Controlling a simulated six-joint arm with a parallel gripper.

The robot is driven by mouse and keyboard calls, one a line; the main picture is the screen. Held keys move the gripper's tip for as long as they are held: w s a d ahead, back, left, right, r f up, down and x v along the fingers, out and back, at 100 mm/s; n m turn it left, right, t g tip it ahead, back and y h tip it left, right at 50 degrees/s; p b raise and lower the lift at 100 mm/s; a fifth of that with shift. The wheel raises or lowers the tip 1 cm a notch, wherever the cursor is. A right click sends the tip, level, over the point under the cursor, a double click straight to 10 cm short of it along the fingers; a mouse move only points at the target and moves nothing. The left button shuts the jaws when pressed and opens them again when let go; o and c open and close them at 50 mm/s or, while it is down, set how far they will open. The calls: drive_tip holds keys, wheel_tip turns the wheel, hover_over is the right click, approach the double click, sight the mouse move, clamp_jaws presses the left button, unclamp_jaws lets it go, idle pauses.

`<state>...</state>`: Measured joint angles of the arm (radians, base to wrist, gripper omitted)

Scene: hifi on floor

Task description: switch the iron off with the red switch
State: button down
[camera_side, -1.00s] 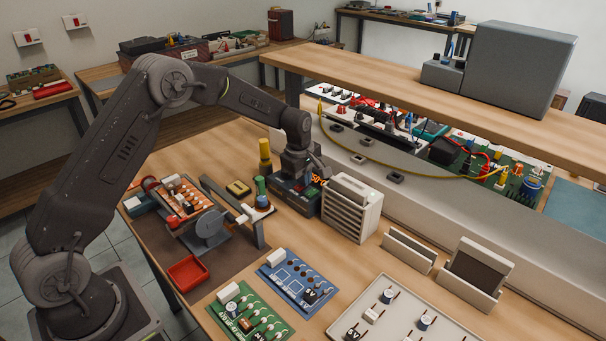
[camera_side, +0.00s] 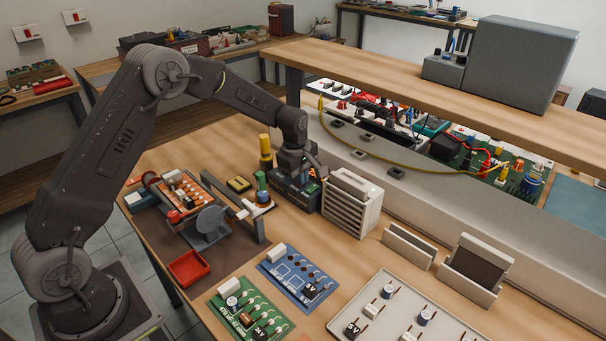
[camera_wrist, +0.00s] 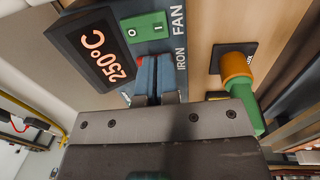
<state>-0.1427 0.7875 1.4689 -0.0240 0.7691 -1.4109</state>
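The soldering station (camera_side: 284,197) is a dark blue-grey box on the bench, under my gripper (camera_side: 298,178). In the wrist view its display (camera_wrist: 97,52) is lit and reads 250°C. A green switch (camera_wrist: 145,27) marked O and I sits beside the FAN label. The IRON label (camera_wrist: 181,67) is next to it. My gripper (camera_wrist: 155,80) has its narrow fingers close together, pointing at the panel over the iron switch's place beside that label.
A white slotted rack (camera_side: 352,205) stands close on the right of the station. A clamp fixture with a board (camera_side: 187,197) is farther left. A shelf (camera_side: 400,85) runs behind.

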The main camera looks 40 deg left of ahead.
wheel_tip(320, 180, up, 14)
drive_tip(key=s, duration=0.1)
drive_tip(key=shift+s, duration=0.35)
drive_tip(key=shift+w, duration=0.1)
idle(0.4)
drive_tip(key=shift+w+a+r, duration=0.1)
drive_tip(key=shift+w+r, duration=0.05)
drive_tip(key=shift+w, duration=0.45)
drive_tip(key=f, duration=0.4)
drive_tip(key=w+f, duration=0.1)
drive_tip(key=f, duration=0.9)
drive_tip(key=shift+w, duration=0.4)
